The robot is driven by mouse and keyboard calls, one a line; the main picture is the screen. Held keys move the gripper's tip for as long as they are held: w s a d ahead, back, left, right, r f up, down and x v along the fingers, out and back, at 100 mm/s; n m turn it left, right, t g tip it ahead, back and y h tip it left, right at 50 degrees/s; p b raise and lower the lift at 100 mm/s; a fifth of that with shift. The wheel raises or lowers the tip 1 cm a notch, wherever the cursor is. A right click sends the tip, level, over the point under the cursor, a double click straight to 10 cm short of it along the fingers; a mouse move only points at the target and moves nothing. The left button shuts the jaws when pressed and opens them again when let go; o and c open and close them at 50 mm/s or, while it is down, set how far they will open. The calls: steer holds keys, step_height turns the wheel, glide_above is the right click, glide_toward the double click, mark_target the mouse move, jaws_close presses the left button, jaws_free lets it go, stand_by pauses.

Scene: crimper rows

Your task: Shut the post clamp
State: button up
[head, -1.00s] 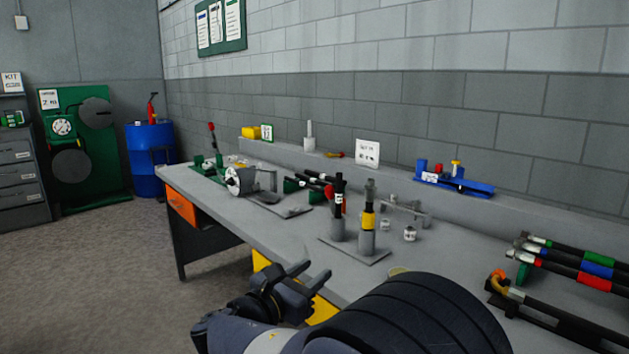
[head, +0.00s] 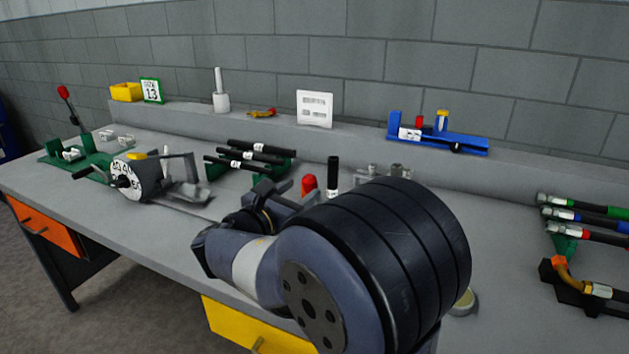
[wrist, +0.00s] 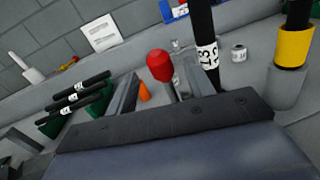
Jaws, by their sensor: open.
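A red-knobbed lever (head: 308,185), which I take to be the post clamp's handle, stands beside a black labelled hose (head: 332,175) held upright. The wrist view shows its red knob (wrist: 160,66) close up, on a grey stem left of the hose (wrist: 205,45). My gripper (head: 278,192) is open and just left of the knob in the head view. In the wrist view the knob appears between my two grey fingers (wrist: 160,88), with no clear contact. My arm hides the clamp's base and most of the posts in the head view.
A second post with a yellow band (wrist: 293,48) stands right of the hose. Black hoses on a green rack (head: 250,158) and a round dial device (head: 135,180) lie to the left. A blue fixture (head: 438,140) sits on the back ledge. Bare bench (head: 500,215) shows at right.

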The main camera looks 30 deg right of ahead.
steer(key=x, duration=0.6)
steer(key=shift+w+d+b, duration=0.2)
steer(key=shift+d+b, duration=0.1)
steer(key=shift+d, duration=0.05)
steer(key=shift+c, duration=0.5)
jaws_close()
